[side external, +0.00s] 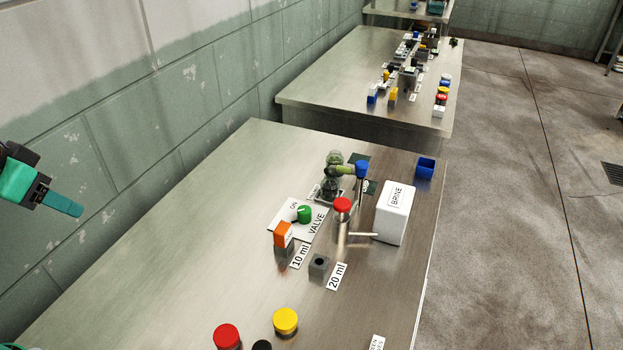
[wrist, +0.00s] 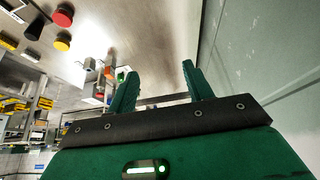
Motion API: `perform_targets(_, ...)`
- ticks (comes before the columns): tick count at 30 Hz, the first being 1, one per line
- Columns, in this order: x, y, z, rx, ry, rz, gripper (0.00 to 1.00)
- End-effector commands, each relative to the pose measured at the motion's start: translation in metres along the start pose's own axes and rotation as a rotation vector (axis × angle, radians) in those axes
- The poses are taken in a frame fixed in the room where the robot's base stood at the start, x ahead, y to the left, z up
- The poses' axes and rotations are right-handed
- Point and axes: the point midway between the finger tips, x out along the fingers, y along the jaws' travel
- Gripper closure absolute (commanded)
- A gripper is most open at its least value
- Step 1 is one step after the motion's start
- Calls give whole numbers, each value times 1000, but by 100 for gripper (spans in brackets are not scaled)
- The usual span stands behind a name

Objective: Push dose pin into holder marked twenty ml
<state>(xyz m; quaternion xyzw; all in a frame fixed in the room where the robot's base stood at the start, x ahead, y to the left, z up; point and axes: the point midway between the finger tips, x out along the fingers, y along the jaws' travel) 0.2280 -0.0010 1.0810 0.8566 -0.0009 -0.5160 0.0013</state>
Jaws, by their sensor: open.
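The orange dose pin (side external: 283,234) stands upright in a grey holder (side external: 284,251) beside the "10 ml" label. A second grey holder (side external: 318,266), beside the "20 ml" label (side external: 337,276), shows a dark open hole in its top and is empty. My gripper (side external: 65,204) is at the far left of the side view, above and well apart from both holders. In the wrist view its two green fingers (wrist: 158,82) are spread with nothing between them. The orange pin shows small there (wrist: 109,72), left of the fingers.
A valve plate with a green knob (side external: 304,213) lies behind the pin. A red-topped post (side external: 342,205), a white BRINE box (side external: 395,212) and a blue bin (side external: 425,168) stand to the right. Red (side external: 227,335) and yellow (side external: 286,320) caps are in front. The left tabletop is clear.

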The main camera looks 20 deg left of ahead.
Motion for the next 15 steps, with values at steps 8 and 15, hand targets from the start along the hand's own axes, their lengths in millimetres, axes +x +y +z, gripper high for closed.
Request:
perform_targets(8, 4, 12, -29, -2, -50, 19, 49)
perform_targets(15, 16, 31, -68, -6, -113, 37, 49)
